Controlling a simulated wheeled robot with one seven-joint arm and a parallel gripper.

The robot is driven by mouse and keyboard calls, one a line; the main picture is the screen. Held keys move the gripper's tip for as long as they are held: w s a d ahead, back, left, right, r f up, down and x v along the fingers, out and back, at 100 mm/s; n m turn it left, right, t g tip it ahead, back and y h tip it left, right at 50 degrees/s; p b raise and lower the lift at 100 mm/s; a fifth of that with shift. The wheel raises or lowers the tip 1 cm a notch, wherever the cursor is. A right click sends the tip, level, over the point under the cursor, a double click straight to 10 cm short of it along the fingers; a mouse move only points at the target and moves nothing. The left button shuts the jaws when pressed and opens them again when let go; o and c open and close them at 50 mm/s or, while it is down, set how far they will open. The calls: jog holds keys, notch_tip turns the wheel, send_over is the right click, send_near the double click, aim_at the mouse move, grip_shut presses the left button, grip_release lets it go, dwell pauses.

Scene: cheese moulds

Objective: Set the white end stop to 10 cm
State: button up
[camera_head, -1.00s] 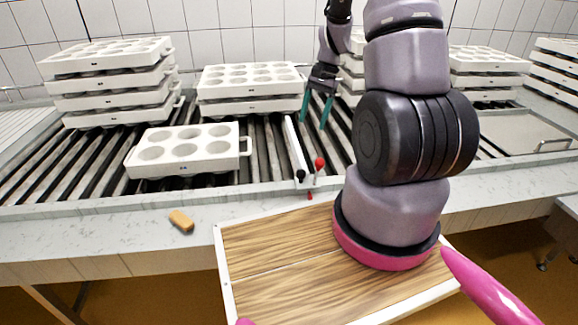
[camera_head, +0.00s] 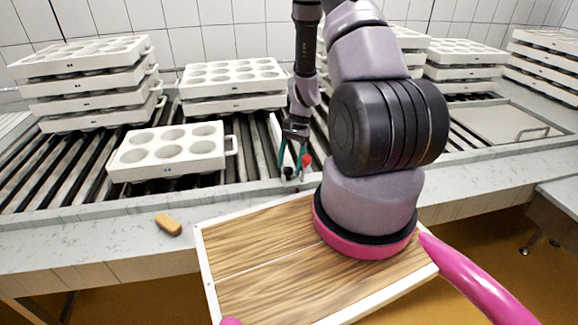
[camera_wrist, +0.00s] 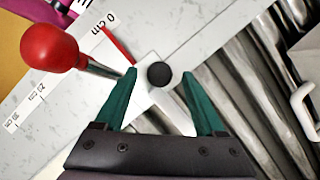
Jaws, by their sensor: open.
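The white end stop (camera_wrist: 158,104) lies across the rollers, with a black knob (camera_wrist: 159,75) on its near end. The stop also shows in the head view (camera_head: 275,130), partly hidden by my gripper. A red ball on a metal rod (camera_wrist: 48,47) stands beside the black knob. A white scale strip (camera_wrist: 20,118) with a "0 cm" mark and a red line (camera_wrist: 119,46) runs along the counter edge. My gripper (camera_wrist: 170,85) is open, with its green fingers on either side of the black knob; contact cannot be told.
A white mould (camera_head: 168,152) sits on the rollers left of the stop. Stacked moulds (camera_head: 233,85) stand behind. A tan block (camera_head: 168,224) lies on the counter (camera_head: 110,230). Part of a white mould handle (camera_wrist: 305,105) shows at the wrist view's right.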

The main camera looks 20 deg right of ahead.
jog(key=shift+s+a+f, duration=0.1)
jog(key=shift+a+f, duration=0.05)
jog(key=shift+f, duration=0.3)
jog(key=shift+c, duration=0.4)
grip_shut()
dwell(0.8)
